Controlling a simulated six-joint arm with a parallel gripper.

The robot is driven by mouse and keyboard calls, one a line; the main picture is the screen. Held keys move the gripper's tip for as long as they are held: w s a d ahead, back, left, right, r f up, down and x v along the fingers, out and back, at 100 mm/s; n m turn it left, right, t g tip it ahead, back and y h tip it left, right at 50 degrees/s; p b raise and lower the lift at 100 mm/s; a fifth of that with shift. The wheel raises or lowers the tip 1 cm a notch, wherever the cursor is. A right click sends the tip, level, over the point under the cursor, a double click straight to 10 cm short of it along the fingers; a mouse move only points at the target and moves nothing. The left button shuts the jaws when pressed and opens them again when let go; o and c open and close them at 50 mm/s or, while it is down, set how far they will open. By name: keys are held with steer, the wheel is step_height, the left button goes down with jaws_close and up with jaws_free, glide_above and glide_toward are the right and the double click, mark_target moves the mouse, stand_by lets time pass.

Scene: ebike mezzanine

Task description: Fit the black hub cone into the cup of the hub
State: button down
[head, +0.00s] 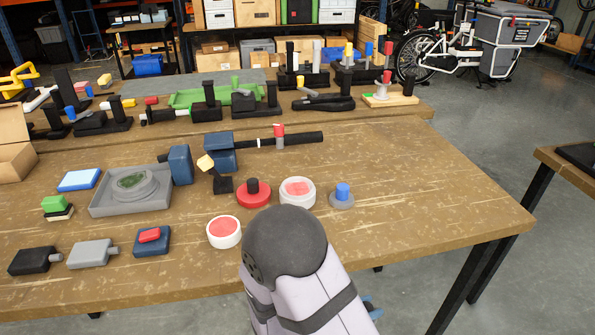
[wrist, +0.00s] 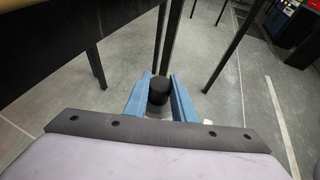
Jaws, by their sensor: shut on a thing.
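In the wrist view, my gripper (wrist: 159,85) has its two blue fingers shut on the black hub cone (wrist: 158,94), a short dark cylinder with a paler grey part below it. The floor and table legs show behind it. In the head view, only a bit of blue finger (head: 371,308) shows past my arm, off the table's front edge; the cone is hidden there. A grey square block with a raised round ring and green inside (head: 130,186) lies on the left of the table. It may be the hub, but I cannot tell for sure.
On the wooden table (head: 420,190) stand a red disc with a black knob (head: 253,194), white round pots with red tops (head: 297,192) (head: 224,232), and a grey disc with a blue knob (head: 342,195). Blue blocks (head: 220,152) stand behind. The table's right part is clear.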

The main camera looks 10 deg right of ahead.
steer(key=s+d+r+m+g+p, duration=0.1)
steer(key=s+d+r+g+p, duration=0.2)
steer(key=r, duration=0.4)
step_height(320, 180, up, 25)
steer(key=n+t+y+p, duration=0.2)
steer(key=n+t+p, duration=0.4)
steer(key=p, duration=1.9)
glide_above(298, 189)
steer(key=m, duration=0.1)
steer(key=shift+t, duration=0.4)
steer(key=shift+f+p, duration=1.9)
steer(key=shift+f, duration=2.95)
steer(key=shift+f, duration=0.15)
steer(key=c, duration=1.5)
jaws_free()
